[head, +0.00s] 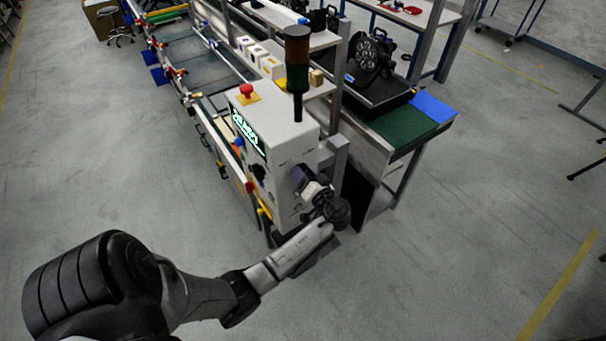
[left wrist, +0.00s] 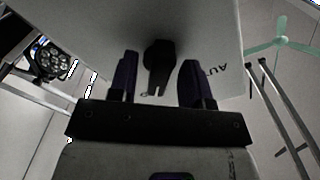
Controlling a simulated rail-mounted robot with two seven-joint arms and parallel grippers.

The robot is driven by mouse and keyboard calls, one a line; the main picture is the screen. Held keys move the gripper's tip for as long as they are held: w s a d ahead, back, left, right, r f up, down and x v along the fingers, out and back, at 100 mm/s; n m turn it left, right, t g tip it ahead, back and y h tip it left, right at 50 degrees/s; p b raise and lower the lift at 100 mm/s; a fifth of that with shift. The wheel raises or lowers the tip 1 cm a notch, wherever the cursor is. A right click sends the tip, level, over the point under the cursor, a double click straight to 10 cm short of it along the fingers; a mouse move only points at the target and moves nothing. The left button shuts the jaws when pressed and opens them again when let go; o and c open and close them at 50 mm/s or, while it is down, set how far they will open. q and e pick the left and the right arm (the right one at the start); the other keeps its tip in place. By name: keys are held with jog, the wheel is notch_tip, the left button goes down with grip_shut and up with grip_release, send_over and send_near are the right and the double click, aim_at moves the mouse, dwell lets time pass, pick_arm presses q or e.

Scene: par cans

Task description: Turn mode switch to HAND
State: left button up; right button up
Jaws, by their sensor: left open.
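The mode switch (left wrist: 158,62) is a black knob on a pale panel in the left wrist view. Letters reading "AUT" show upside down to its right; no HAND label is legible. My left gripper (left wrist: 161,72) is open, with one dark finger on each side of the knob and gaps visible on both sides. In the head view my left gripper (head: 300,177) is at the right-hand face of the grey control box (head: 282,140), and the switch is hidden there. My right gripper is not in view.
The box carries a lit green display (head: 247,132), a red button (head: 246,90) on top and a dark stack light (head: 297,62). A conveyor line (head: 190,50) runs behind. A bench with a green mat (head: 402,126) stands right.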

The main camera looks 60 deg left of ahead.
pick_arm(q)
jog(key=w+d+b, duration=0.1)
jog(key=d+b, duration=0.3)
jog(key=d, duration=0.9)
jog(key=shift+w+d, duration=0.15)
jog(key=shift+d, duration=0.2)
